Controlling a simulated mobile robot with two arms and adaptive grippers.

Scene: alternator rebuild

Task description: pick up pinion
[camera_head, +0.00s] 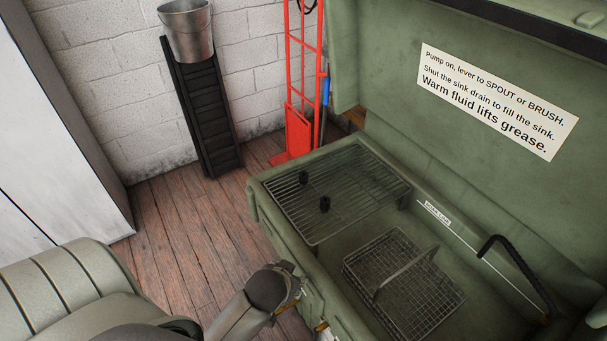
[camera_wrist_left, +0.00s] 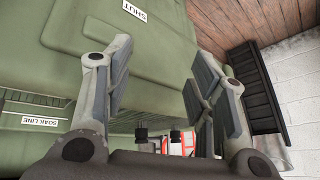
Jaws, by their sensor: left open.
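Two small dark parts, (camera_head: 305,177) and (camera_head: 325,203), stand on the wire rack (camera_head: 290,190) in the green parts washer. One may be the pinion, but I cannot tell which. In the left wrist view, two small dark shapes, (camera_wrist_left: 141,133) and (camera_wrist_left: 175,136), show low between the fingers, apart from them. My left gripper (camera_head: 287,288) is beside the washer's near left wall in the head view, well short of the rack parts. In the wrist view its fingers (camera_wrist_left: 158,65) are spread with nothing between the tips. My right gripper is not in view.
A wire basket with a handle (camera_head: 405,288) sits in the sink beside the rack. A black curved spout (camera_head: 515,268) stands at right. The raised lid (camera_head: 390,50) bounds the far side. A red hand truck (camera_head: 301,100) and bucket (camera_head: 186,32) are behind. Wooden floor lies clear at left.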

